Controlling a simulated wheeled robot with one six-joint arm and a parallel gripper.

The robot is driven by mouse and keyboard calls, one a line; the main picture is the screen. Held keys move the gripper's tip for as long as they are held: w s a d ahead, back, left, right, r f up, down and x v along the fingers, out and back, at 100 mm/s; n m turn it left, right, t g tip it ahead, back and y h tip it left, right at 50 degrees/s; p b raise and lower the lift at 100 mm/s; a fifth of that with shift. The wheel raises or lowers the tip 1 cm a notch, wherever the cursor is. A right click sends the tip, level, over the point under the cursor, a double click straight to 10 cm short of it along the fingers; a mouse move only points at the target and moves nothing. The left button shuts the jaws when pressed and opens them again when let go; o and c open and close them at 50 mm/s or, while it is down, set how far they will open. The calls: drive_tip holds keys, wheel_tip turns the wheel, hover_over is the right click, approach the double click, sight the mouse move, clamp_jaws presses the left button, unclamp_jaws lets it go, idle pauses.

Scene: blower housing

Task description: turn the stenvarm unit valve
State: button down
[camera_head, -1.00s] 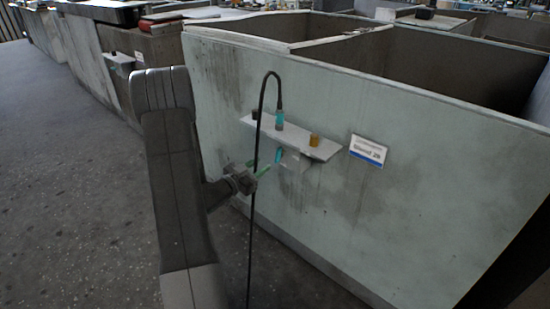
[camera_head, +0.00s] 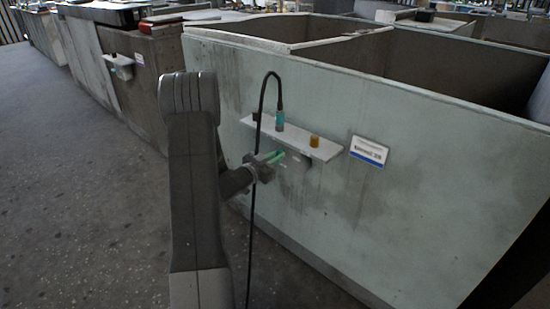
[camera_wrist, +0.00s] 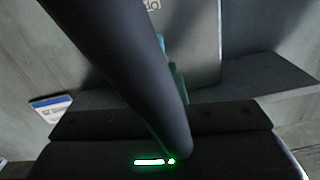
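Below a small grey shelf (camera_head: 315,145) on the pale green wall is a grey box (camera_head: 298,162), partly covered by my gripper. In the head view my gripper (camera_head: 276,157), with green fingers, is right at the front of this box. The short teal handle seen there earlier is now hidden behind or between the fingers. In the wrist view a teal piece (camera_wrist: 163,48) shows beyond a thick dark bar, with a darker green piece below it. I cannot tell whether the fingers are touching or closed on the handle.
A teal-based connector (camera_head: 280,120) with a black cable (camera_head: 262,100) stands on the shelf; the cable hangs down close beside my gripper. A yellow-brown knob (camera_head: 314,141) is on the shelf's right. A white sign (camera_head: 369,151) is further right. Open floor (camera_head: 90,200) lies left.

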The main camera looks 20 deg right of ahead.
drive_tip(key=shift+f+b, duration=0.1)
drive_tip(key=shift+b, duration=0.35)
drive_tip(key=shift+s+d+f+m+b, duration=0.1)
drive_tip(key=shift+m+b, duration=2.2)
drive_tip(key=shift+m, duration=0.35)
drive_tip(key=shift+s+a+f+m+b, duration=0.1)
drive_tip(key=shift+m+b, duration=2.2)
drive_tip(key=shift+m, duration=0.4)
drive_tip(key=shift+s+d+f+m+b, duration=0.1)
drive_tip(key=shift+m+b, duration=2.2)
drive_tip(key=shift+m, duration=0.35)
drive_tip(key=c, duration=1.5)
unclamp_jaws()
drive_tip(key=shift+o, duration=0.2)
drive_tip(key=shift+r, duration=0.1)
drive_tip(key=p+v, duration=0.3)
drive_tip(key=v, duration=1.1)
